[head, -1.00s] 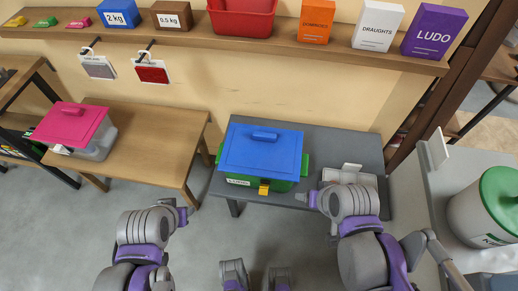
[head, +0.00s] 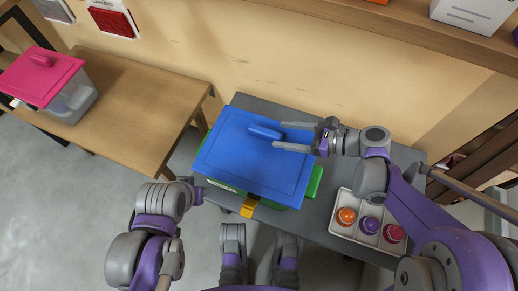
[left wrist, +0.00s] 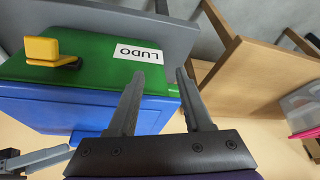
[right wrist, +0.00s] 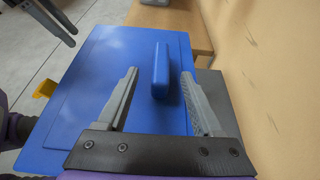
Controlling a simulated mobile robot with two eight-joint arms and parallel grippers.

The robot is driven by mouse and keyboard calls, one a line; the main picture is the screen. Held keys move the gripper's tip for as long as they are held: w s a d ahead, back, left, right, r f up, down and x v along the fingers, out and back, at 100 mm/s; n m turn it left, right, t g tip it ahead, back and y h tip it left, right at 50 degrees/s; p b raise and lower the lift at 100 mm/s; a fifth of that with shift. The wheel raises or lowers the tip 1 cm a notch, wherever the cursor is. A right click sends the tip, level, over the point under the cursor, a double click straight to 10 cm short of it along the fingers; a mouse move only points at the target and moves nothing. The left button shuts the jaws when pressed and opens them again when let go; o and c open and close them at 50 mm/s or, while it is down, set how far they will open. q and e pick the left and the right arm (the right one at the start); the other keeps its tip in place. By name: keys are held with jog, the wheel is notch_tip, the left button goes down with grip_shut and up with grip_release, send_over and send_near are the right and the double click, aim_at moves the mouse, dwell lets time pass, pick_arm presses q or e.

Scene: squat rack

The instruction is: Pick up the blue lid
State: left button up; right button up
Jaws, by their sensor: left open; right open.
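The blue lid (head: 246,158) lies on a green box (left wrist: 92,66) on the grey table. A raised blue handle (head: 264,131) stands near its middle. My right gripper (head: 279,136) is open over the lid, its fingertips close to the handle's right end. In the right wrist view, the handle (right wrist: 161,71) lies ahead between the two open fingers; I cannot tell whether they touch it. My left gripper (left wrist: 160,82) is open and empty, beside the box's front left, and faces the box's LUDO label (left wrist: 139,53).
A yellow latch (head: 250,205) sits on the box's front. A white tray (head: 366,222) with orange, purple and red round items stands to its right. A wooden table (head: 130,105) with a pink-lidded box (head: 45,72) is at left. A shelf (head: 400,25) overhangs the back.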

aim_at(266, 131)
jog(key=x, duration=0.3)
jog(key=b+x, duration=0.1)
jog(key=x, duration=0.2)
jog(key=shift+w+a+r, duration=0.1)
jog(key=shift+w+a, duration=0.1)
jog(key=shift+a, duration=0.15)
grip_shut()
